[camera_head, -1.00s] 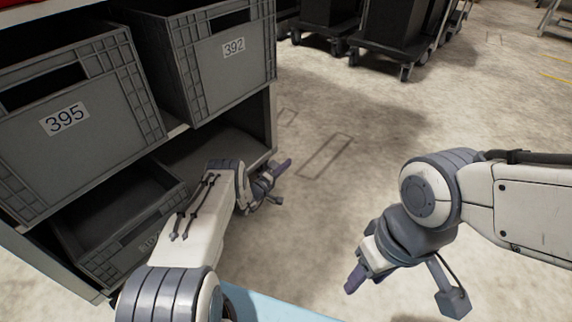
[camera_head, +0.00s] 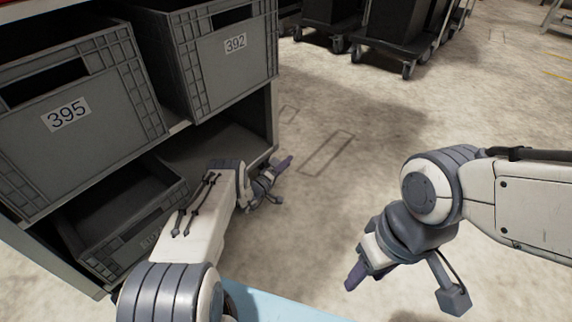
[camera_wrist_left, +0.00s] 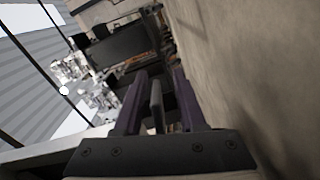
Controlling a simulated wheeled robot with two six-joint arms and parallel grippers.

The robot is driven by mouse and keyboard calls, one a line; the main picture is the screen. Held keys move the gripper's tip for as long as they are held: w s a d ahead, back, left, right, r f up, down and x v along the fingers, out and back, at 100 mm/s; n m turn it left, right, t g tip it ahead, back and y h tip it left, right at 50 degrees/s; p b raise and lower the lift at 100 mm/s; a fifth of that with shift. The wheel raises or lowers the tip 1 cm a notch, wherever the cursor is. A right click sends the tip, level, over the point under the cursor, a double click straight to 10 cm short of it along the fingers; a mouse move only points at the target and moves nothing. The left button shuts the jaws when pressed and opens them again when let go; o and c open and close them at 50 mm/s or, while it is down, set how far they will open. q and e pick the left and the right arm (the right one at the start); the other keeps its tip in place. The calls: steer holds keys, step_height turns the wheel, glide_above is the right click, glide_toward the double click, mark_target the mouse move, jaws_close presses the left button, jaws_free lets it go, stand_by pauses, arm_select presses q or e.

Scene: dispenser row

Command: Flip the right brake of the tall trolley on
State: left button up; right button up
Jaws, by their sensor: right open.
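Dark trolleys on caster wheels stand at the top of the head view, one at centre right (camera_head: 397,22) and another further left (camera_head: 326,17). Their upper parts are cut off by the frame, so I cannot tell which is the tall one. A front caster (camera_head: 408,70) shows, but no brake can be made out. My left gripper (camera_head: 270,178) is beside the shelf, far from the trolleys. Its purple fingers are apart in the left wrist view (camera_wrist_left: 160,105), with no object clearly held. My right gripper (camera_head: 357,274) is open and empty over the floor, pointing down-left.
A shelf at left holds grey bins labelled 395 (camera_head: 75,110) and 392 (camera_head: 225,50). A lower bin (camera_head: 120,220) sits beneath, near my left arm. The concrete floor (camera_head: 330,215) between me and the trolleys is clear. A metal frame (camera_head: 556,16) stands at top right.

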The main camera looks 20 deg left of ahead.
arm_select(q)
steer(key=shift+r, duration=0.1)
steer(key=shift+s+a+p, duration=0.1)
steer(key=shift+s+p, duration=0.2)
steer(key=shift+p, duration=0.1)
steer(key=p+v, duration=0.5)
steer(key=v, duration=0.3)
steer(key=shift+s+a+r, duration=0.15)
steer(key=shift+s, duration=0.2)
steer(key=shift+s+a+p, duration=0.15)
steer(key=shift+s+p, duration=0.25)
steer(key=shift+s, duration=0.15)
steer(key=shift+f, duration=0.2)
